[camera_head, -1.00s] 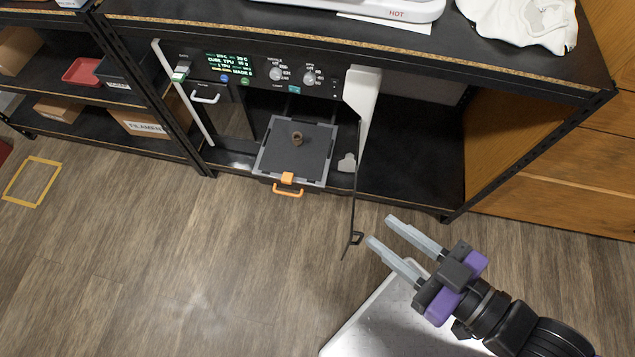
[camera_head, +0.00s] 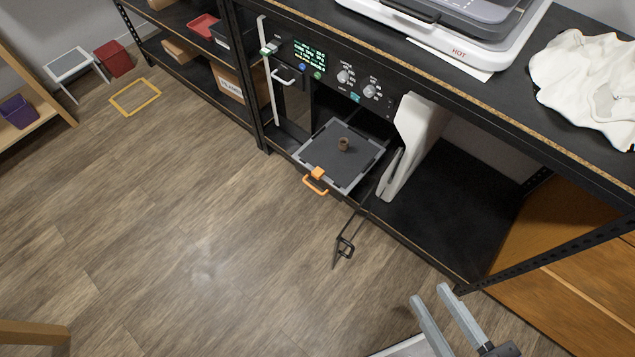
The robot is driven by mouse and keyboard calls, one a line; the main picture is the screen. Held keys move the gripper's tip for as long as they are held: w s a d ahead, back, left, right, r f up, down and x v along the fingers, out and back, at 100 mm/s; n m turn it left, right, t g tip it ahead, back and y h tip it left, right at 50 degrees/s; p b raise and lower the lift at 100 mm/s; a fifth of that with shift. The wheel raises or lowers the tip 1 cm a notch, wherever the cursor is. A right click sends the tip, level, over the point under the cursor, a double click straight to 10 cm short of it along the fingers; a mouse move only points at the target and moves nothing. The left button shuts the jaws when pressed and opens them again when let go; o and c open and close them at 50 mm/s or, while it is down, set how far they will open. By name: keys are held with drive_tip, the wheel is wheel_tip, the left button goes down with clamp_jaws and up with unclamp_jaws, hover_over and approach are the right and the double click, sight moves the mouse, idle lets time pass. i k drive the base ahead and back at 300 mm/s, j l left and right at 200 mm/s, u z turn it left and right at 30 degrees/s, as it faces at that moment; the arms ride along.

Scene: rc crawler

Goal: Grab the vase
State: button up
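A small brown vase-like object (camera_head: 343,144) stands on the dark build plate (camera_head: 330,165) of the 3D printer (camera_head: 335,75). The plate is slid out of the printer's front, with an orange handle (camera_head: 315,183) at its front edge. The printer's door (camera_head: 345,242) hangs open to the right of the plate. My gripper (camera_head: 429,297) is at the bottom right, well apart from the vase. Its two grey fingers are spread with nothing between them.
The printer sits on the lower level of a black shelf unit (camera_head: 430,215). A machine marked HOT (camera_head: 455,48) and a white cloth (camera_head: 585,85) are on the top. A yellow floor frame (camera_head: 135,96) lies at the left. The floor before the printer is clear.

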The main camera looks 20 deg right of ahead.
sight(343, 146)
drive_tip(key=i+j+z, duration=0.25)
drive_tip(key=i+j, duration=0.15)
drive_tip(key=j, duration=0.25)
drive_tip(key=i+j+z, duration=0.1)
drive_tip(key=j, duration=0.25)
drive_tip(key=i+j+z, duration=0.25)
drive_tip(key=i+j, duration=0.15)
drive_tip(key=j, duration=0.35)
drive_tip(key=i+j+z, duration=0.15)
drive_tip(key=j, duration=0.2)
drive_tip(key=i+j+z, duration=0.1)
drive_tip(key=j, duration=0.3)
